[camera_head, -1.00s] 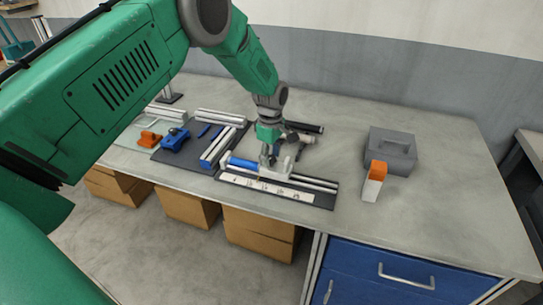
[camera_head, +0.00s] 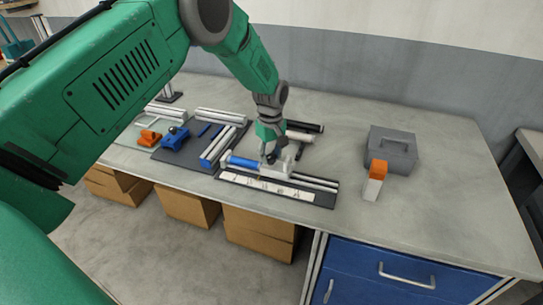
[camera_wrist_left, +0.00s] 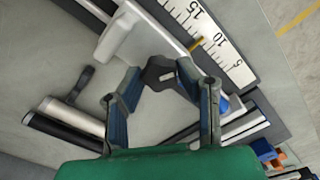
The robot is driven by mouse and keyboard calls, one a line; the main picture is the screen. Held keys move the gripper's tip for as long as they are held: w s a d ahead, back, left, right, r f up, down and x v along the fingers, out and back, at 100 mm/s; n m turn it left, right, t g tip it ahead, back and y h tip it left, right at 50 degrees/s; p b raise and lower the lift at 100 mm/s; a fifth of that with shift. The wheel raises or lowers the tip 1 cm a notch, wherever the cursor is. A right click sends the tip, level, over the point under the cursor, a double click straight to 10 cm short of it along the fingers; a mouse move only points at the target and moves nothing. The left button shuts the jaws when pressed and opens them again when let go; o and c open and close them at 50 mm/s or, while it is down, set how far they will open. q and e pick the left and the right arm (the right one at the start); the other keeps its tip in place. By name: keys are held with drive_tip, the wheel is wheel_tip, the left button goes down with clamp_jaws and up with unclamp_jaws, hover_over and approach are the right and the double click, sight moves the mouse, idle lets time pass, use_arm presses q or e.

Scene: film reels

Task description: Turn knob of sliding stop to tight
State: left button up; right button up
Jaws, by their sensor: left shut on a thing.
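The sliding stop (camera_head: 276,171) is a white block on the rail of a dark board with a white scale strip. In the left wrist view the stop (camera_wrist_left: 118,38) lies beside the scale. Its knob (camera_wrist_left: 165,73) is a dark lobed piece with a pale mark on top. My left gripper (camera_head: 268,159) is over the stop. In the left wrist view its blue-padded fingers (camera_wrist_left: 170,82) close around the knob, one on each side. In the head view the knob is hidden by the gripper. My right gripper is not in view.
A grey case (camera_head: 390,150) and an orange-and-white block (camera_head: 375,181) stand to the right. Black and white rollers (camera_head: 303,127) lie behind the board. Left are a blue tool (camera_head: 174,138) and an orange piece (camera_head: 150,137). The bench's right front is clear.

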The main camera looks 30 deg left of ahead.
use_arm(q)
drive_tip(key=m, duration=0.4)
drive_tip(key=shift+w+r+m, duration=0.1)
drive_tip(key=shift+m, duration=0.2)
drive_tip(key=m, duration=0.3)
drive_tip(key=shift+m, duration=0.4)
drive_tip(key=m, duration=0.8)
drive_tip(key=shift+b, duration=0.3)
drive_tip(key=m, duration=0.7)
drive_tip(key=shift+a, duration=0.1)
drive_tip(key=m, duration=0.4)
drive_tip(key=shift+w+r+m, duration=0.1)
drive_tip(key=shift+r+m, duration=0.05)
drive_tip(key=shift+m, duration=1.65)
